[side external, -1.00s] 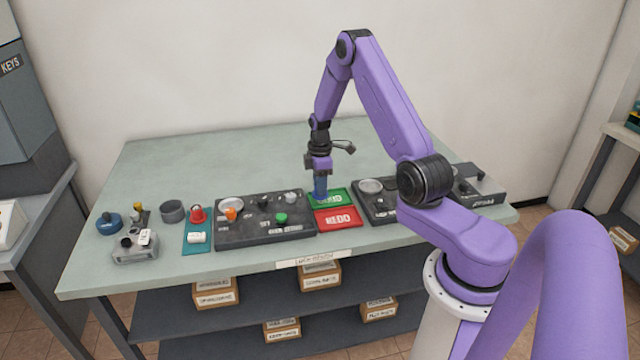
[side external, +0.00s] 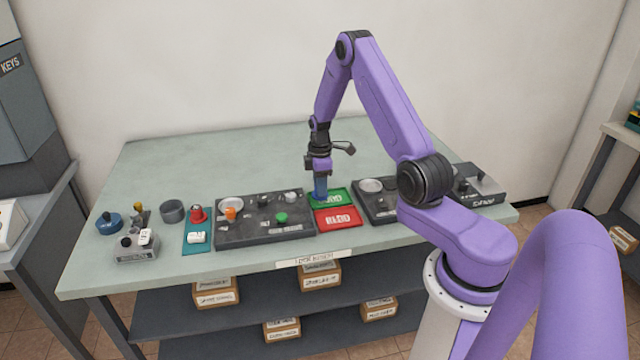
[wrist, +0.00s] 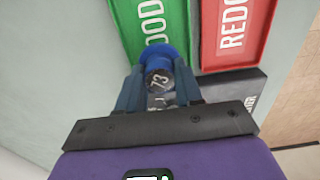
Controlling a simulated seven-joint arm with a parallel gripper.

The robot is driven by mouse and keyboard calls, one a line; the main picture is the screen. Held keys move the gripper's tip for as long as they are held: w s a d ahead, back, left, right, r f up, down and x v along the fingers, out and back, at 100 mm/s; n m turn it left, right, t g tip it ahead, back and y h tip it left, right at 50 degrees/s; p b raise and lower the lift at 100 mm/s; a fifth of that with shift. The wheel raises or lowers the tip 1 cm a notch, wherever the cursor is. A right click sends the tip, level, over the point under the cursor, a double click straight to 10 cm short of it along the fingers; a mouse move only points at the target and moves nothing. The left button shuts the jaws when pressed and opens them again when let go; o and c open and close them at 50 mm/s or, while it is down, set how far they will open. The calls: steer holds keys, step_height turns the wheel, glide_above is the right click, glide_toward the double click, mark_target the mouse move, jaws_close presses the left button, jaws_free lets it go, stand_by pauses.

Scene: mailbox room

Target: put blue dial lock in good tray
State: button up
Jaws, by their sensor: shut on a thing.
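The blue dial lock (wrist: 158,68), with a dark face bearing white figures, sits between the two fingers of my gripper (wrist: 160,82) in the wrist view. My gripper (side external: 320,186) is shut on it, and in the side view the lock is mostly hidden. The good tray is green with white letters; it shows in the side view (side external: 333,203) and in the wrist view (wrist: 127,27). The lock is at the tray's near end in the wrist view and overlaps its edge. I cannot tell whether it touches the tray floor.
A red tray (side external: 350,218) marked REDO lies beside the green one. A dark panel (side external: 285,230) with knobs stands to the left, and another panel (side external: 382,211) to the right. Small parts, including a blue round piece (side external: 109,225), stand at the far left. The back of the table is clear.

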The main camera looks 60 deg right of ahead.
steer(key=shift+f, duration=1)
steer(key=o, duration=1.4)
steer(key=shift+c, duration=0.2)
steer(key=shift+r, duration=0.1)
steer(key=shift+r, duration=2.9)
